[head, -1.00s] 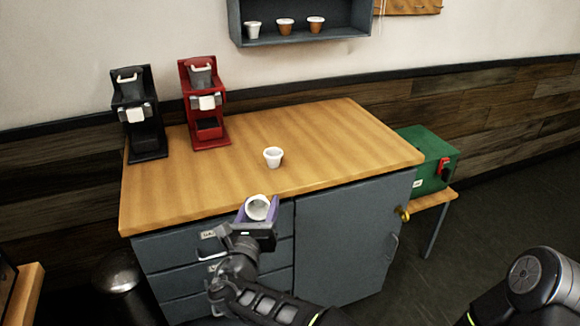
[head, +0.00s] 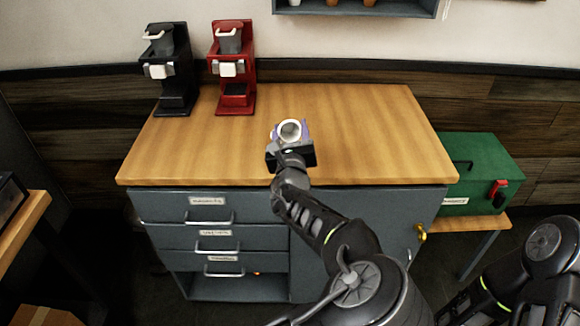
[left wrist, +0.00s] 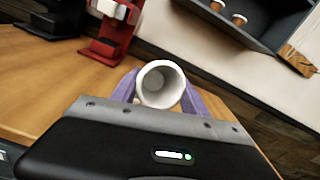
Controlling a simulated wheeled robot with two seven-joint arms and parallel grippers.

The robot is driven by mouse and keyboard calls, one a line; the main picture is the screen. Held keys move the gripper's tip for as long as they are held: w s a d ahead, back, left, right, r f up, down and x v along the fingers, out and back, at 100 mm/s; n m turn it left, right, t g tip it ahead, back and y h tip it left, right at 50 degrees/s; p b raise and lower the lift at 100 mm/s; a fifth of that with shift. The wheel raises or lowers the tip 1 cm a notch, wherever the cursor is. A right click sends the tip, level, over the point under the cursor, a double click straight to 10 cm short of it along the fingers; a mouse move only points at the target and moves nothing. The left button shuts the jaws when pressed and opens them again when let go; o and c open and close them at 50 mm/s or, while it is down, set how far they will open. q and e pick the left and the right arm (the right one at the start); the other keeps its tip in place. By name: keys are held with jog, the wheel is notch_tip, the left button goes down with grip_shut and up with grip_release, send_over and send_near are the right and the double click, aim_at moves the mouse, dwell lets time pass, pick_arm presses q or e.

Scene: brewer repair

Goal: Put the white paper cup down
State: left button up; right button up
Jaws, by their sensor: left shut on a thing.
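The white paper cup (head: 289,130) is held between the purple fingers of my left gripper (head: 290,138), over the wooden counter top (head: 350,125). In the left wrist view the cup (left wrist: 160,84) is between the two fingers, with its open mouth facing the camera and its inside empty. My left gripper is shut on it. I cannot tell whether the cup touches the counter. The second white cup seen earlier on the counter does not show now; the gripper and held cup may hide it. My right gripper is out of view.
A black brewer (head: 168,72) and a red brewer (head: 232,70) stand at the counter's back left. The counter's right half is clear. A green box (head: 485,170) sits on a low bench at right. A wall shelf (head: 400,8) hangs above.

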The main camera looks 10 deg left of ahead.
pick_arm(q)
jog(key=shift+s+a, duration=0.1)
jog(key=shift+a, duration=0.05)
jog(key=shift+f, duration=0.1)
notch_tip(320, 180, down, 6)
jog(key=shift+p, duration=0.3)
notch_tip(320, 180, down, 3)
jog(key=shift+f, duration=0.4)
